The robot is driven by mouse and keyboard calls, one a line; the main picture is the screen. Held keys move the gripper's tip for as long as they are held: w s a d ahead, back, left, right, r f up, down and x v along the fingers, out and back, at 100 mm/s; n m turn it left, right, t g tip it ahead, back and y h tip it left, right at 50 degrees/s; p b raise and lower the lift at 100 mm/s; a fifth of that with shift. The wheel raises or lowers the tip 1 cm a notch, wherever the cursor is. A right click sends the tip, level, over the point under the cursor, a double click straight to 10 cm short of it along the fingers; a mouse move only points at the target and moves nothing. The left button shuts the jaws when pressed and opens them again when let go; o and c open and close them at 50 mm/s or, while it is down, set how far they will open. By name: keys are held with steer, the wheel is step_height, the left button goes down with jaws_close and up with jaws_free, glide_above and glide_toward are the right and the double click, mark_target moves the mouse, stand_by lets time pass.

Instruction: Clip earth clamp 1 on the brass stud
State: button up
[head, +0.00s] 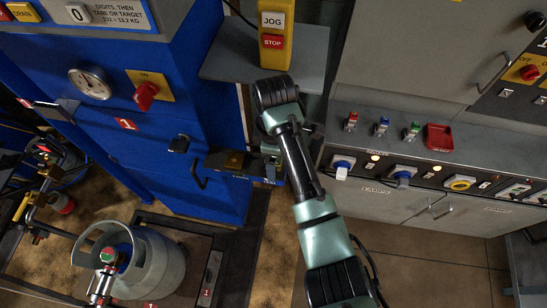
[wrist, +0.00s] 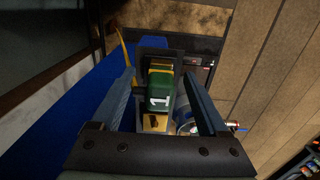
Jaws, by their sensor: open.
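Earth clamp 1 (wrist: 161,88), green and yellow with a white "1", shows in the wrist view between the two fingers of my gripper (wrist: 158,78). The fingers are open, one on each side of it, with a gap visible on both sides. A dark frame or holder surrounds the clamp's far end. In the head view my gripper (head: 271,168) is low beside the blue cabinet, mostly hidden by my arm, and the clamp cannot be made out. I cannot pick out the brass stud for certain in either view.
A dark bracket (head: 214,161) juts from the blue cabinet (head: 150,165) beside my gripper. A yellow JOG/STOP box (head: 273,30) stands above. A grey gas cylinder (head: 165,265) stands lower left. A grey control console (head: 385,140) is to the right. Floor is open at lower right.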

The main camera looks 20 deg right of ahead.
steer(key=shift+p, duration=0.3)
stand_by(0.5)
jaws_close()
steer(key=shift+r, duration=0.2)
stand_by(1.3)
steer(key=shift+r+p, duration=2.85)
steer(key=shift+p, duration=0.15)
steer(key=shift+a, duration=0.1)
